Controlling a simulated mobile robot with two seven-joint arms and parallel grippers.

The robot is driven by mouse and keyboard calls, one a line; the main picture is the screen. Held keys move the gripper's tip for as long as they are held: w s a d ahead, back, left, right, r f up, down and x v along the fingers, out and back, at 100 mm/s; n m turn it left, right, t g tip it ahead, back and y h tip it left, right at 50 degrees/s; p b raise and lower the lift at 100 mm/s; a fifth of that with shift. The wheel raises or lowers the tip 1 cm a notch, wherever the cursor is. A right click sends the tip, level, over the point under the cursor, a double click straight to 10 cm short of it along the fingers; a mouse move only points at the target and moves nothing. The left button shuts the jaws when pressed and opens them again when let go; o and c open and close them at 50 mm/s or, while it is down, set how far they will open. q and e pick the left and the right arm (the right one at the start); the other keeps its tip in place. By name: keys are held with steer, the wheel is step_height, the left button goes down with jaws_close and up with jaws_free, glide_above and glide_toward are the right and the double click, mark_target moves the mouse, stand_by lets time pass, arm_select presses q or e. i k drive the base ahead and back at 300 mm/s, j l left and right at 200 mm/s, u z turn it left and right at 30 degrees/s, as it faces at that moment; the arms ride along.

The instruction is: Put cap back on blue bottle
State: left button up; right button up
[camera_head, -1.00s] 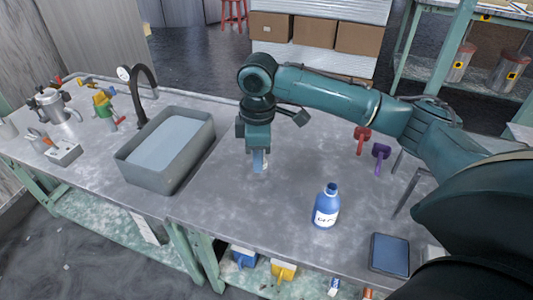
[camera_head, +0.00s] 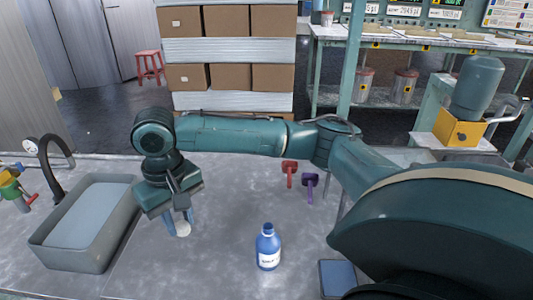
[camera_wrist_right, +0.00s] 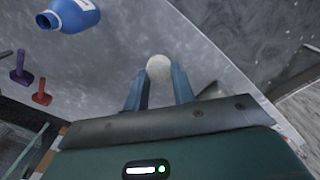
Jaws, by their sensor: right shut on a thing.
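The blue bottle (camera_head: 268,248) with a white label stands upright on the grey table in the head view. Its neck shows at the top left of the right wrist view (camera_wrist_right: 74,14). My right gripper (camera_head: 180,227) is left of the bottle, above the table. It is shut on a small round white cap (camera_head: 183,229), which sits between the two blue fingertips. The cap shows clearly at the fingertips in the right wrist view (camera_wrist_right: 159,67), apart from the bottle. My left gripper is not in view.
A grey sink basin (camera_head: 42,252) with a dark tap stands left of my right gripper. A red tool (camera_head: 290,168) and a purple tool (camera_head: 310,181) stand behind the bottle. A blue-topped pad (camera_head: 338,275) lies to its right. Table between gripper and bottle is clear.

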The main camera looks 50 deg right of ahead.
mark_target(268, 242)
steer(key=k+l+z, duration=0.1)
steer(key=z, duration=0.25)
steer(key=l+z, duration=0.2)
steer(key=z, duration=0.15)
steer(key=k+l+z, duration=0.1)
steer(key=z, duration=0.25)
steer(key=l, duration=0.1)
